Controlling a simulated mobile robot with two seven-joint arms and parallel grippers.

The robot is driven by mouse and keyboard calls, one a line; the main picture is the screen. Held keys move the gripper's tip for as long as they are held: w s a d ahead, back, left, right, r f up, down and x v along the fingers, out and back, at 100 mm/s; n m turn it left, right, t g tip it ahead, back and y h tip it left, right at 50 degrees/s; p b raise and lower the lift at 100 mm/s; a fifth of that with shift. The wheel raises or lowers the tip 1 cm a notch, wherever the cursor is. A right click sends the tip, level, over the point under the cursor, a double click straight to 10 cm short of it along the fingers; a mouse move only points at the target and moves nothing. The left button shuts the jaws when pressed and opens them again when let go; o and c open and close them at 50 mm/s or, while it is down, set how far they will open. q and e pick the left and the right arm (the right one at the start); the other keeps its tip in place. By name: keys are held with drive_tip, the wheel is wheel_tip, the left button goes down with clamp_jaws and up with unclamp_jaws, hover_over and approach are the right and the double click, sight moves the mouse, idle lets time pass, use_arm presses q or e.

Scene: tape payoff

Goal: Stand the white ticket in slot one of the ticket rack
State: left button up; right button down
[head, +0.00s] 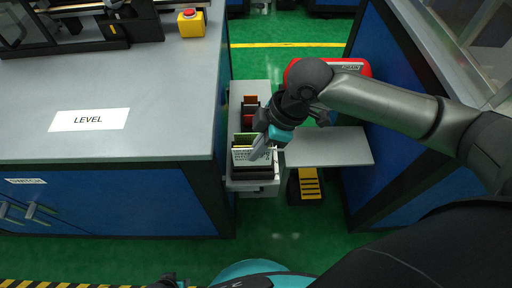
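The white ticket (241,156), with printed marks, stands about upright at the ticket rack (252,174), among its dark slots. My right gripper (259,150) reaches down from the right, with a grey finger across the right part of the ticket. It looks shut on the ticket; its other finger is hidden. I cannot tell whether the ticket's lower edge is inside a slot, or which one. A green-edged card (245,135) stands just behind the ticket. My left gripper (168,281) shows only as a small dark piece at the bottom edge, its fingers unclear.
The rack is on a narrow grey stand (250,91) between a blue cabinet with a grey top (170,105) and another blue cabinet at right. A grey shelf (335,150) and a red case (352,68) lie beside the rack.

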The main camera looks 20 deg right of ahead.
drive_tip(key=shift+f+b, duration=0.45)
drive_tip(key=shift+b, duration=0.05)
use_arm(q)
drive_tip(key=shift+w+d+r, duration=0.65)
drive_tip(key=shift+w+r, duration=0.1)
drive_tip(key=shift+r, duration=0.2)
use_arm(e)
drive_tip(key=shift+f, duration=1.5)
drive_tip(key=c, duration=1)
unclamp_jaws()
